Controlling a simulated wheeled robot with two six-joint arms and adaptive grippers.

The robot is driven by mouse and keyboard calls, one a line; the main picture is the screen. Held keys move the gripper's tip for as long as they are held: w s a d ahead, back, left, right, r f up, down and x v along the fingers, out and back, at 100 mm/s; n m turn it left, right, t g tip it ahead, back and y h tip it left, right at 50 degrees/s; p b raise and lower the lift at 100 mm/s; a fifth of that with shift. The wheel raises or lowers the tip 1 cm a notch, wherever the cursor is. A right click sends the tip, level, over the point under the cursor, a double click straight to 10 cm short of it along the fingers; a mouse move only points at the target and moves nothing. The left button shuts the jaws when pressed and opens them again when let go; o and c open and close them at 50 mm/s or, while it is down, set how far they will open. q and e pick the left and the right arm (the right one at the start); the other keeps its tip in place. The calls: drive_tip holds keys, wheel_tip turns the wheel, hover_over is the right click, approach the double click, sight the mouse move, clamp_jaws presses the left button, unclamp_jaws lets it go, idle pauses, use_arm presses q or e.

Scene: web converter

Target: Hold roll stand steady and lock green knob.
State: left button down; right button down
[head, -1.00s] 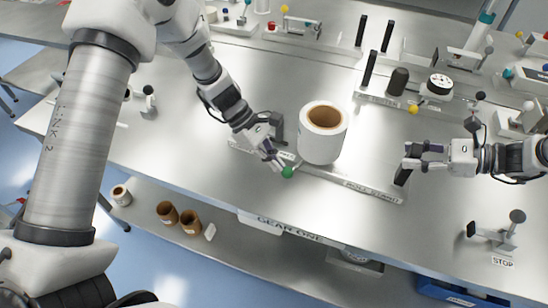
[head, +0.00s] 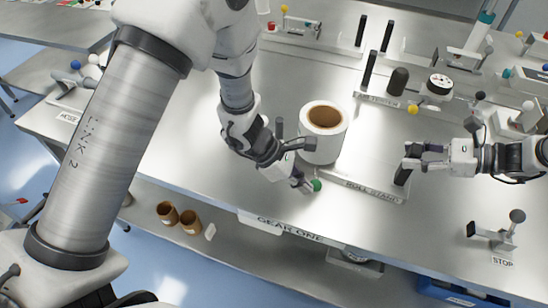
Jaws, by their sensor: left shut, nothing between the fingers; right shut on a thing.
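The roll stand (head: 372,191) is a low metal base lettered ROLL STAND, with a dark upright post (head: 403,174) at its right end. A white roll (head: 322,148) with a brown core stands just behind it. The green knob (head: 317,185) is at the front left of the stand. My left gripper (head: 304,185) is shut with nothing in it, its fingertips right beside the knob; I cannot tell if they touch it. My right gripper (head: 408,157) is shut on the stand's dark post.
A STOP lever (head: 498,238) stands at the right front. Behind are dark posts (head: 370,70), a black cylinder (head: 397,81) and a dial (head: 439,84). Brown cores (head: 190,221) lie on the shelf below. The table is clear between the stand and its front edge.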

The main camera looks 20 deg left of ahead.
use_arm(q)
drive_tip(key=shift+w+d, duration=0.2)
drive_tip(key=shift+d, duration=1.35)
use_arm(e)
drive_tip(key=shift+s+f+g, duration=0.3)
drive_tip(key=shift+f, duration=0.25)
use_arm(q)
drive_tip(key=shift+s+a, duration=0.25)
drive_tip(key=shift+a, duration=0.05)
drive_tip(key=shift+s+a+r, duration=0.2)
drive_tip(key=shift+s+a, duration=0.35)
drive_tip(key=shift+s, duration=0.05)
drive_tip(key=shift+s+a+r, duration=0.2)
drive_tip(key=shift+s+a, duration=0.35)
drive_tip(key=s+a+r, duration=0.4)
drive_tip(key=r, duration=0.3)
drive_tip(key=shift+s+a+r, duration=0.2)
drive_tip(key=shift+a+r, duration=0.15)
drive_tip(key=shift+a, duration=0.05)
drive_tip(key=shift+w+r, duration=0.1)
use_arm(e)
drive_tip(key=shift+w+r, duration=0.15)
drive_tip(key=shift+r, duration=0.15)
